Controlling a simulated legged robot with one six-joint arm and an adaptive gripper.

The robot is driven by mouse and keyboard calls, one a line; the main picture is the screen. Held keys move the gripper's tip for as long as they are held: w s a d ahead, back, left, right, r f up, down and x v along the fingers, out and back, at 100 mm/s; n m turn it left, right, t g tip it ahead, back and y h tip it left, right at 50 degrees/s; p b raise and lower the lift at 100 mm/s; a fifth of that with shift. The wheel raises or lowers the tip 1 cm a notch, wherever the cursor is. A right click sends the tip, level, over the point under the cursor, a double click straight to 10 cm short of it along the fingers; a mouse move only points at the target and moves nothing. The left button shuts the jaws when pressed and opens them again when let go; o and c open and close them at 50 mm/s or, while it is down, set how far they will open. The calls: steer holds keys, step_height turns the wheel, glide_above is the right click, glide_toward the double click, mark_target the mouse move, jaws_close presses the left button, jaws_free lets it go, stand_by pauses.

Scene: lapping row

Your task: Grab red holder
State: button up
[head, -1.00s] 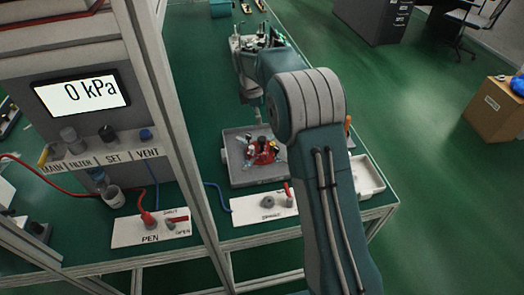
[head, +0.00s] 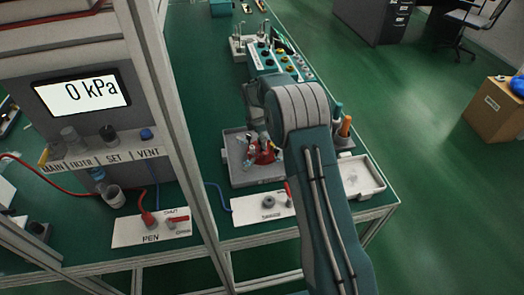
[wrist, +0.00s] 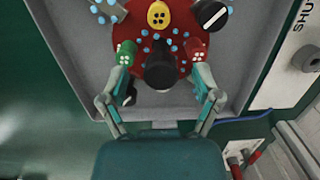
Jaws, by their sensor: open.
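The red holder (wrist: 181,14) is a round red plate with a dark upright knob (wrist: 160,68). In the wrist view it lies in a grey tray (wrist: 75,40), with blue dots and several small coloured pieces on or around it. My gripper (wrist: 158,70) is open, its two fingers on either side of the knob and apart from it. I cannot tell how high the fingertips are above the plate. In the head view the holder (head: 266,156) shows partly in the grey tray (head: 232,172); my arm covers its right side and much of my gripper.
A white tray (head: 362,178) and bottles with orange and teal parts (head: 345,127) stand right of my arm. A control box with coloured knobs (head: 283,62) is behind. A metal frame post (head: 180,120) rises on the left. Valve plates (head: 150,228) lie at the front edge.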

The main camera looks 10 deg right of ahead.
steer(key=shift+d+f, duration=0.1)
steer(key=shift+f, duration=0.15)
jaws_close()
steer(key=shift+r, duration=0.1)
